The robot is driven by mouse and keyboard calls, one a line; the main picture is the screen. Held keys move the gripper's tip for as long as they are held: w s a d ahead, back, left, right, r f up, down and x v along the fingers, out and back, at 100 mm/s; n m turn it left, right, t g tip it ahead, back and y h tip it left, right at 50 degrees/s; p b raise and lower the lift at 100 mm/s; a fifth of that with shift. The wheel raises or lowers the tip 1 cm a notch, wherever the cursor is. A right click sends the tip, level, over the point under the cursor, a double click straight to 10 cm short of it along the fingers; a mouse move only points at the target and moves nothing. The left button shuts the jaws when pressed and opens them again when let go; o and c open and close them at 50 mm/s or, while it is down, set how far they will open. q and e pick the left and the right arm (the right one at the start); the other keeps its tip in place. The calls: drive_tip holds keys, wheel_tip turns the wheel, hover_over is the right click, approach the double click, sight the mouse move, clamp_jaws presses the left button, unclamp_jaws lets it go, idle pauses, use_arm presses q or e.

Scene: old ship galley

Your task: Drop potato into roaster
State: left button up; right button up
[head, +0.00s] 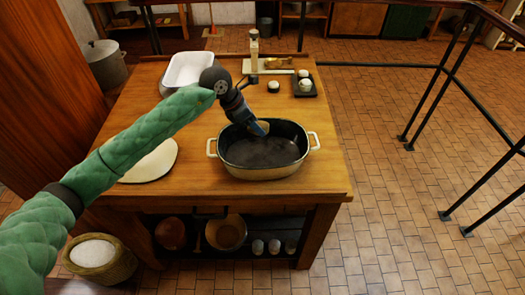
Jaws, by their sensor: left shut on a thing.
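The roaster (262,174) is a cream oval pan with a dark inside and two side handles, near the front of the wooden table. My left gripper (261,128) reaches in from the left and points down over the back part of the roaster. It is shut on the potato (264,126), a small tan lump mostly hidden by the fingers. I cannot tell how high the potato is above the pan floor. The visible roaster floor looks empty. My right gripper is not in view.
On the wooden table (200,200) are a white basin (188,69), a pale board (150,163) partly under my left arm, a dark tray (304,91) with pale round items, and a cutting board with items. Black railings stand at right.

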sight(248, 128)
use_arm(q)
drive_tip(key=f, duration=0.3)
drive_tip(key=shift+a, duration=0.2)
drive_tip(key=shift+f, duration=0.7)
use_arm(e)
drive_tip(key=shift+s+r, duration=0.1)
use_arm(q)
drive_tip(key=o, duration=1.1)
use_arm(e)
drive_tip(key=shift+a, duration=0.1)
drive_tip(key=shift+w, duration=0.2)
use_arm(q)
drive_tip(key=shift+a+r+b, duration=0.25)
drive_tip(key=shift+r+b, duration=0.05)
drive_tip(key=shift+b, duration=0.1)
drive_tip(key=b+v, duration=0.2)
drive_tip(key=v, duration=0.3)
drive_tip(key=shift+a+r, duration=0.1)
drive_tip(key=shift+b+v, duration=0.35)
drive_tip(key=shift+v, duration=0.5)
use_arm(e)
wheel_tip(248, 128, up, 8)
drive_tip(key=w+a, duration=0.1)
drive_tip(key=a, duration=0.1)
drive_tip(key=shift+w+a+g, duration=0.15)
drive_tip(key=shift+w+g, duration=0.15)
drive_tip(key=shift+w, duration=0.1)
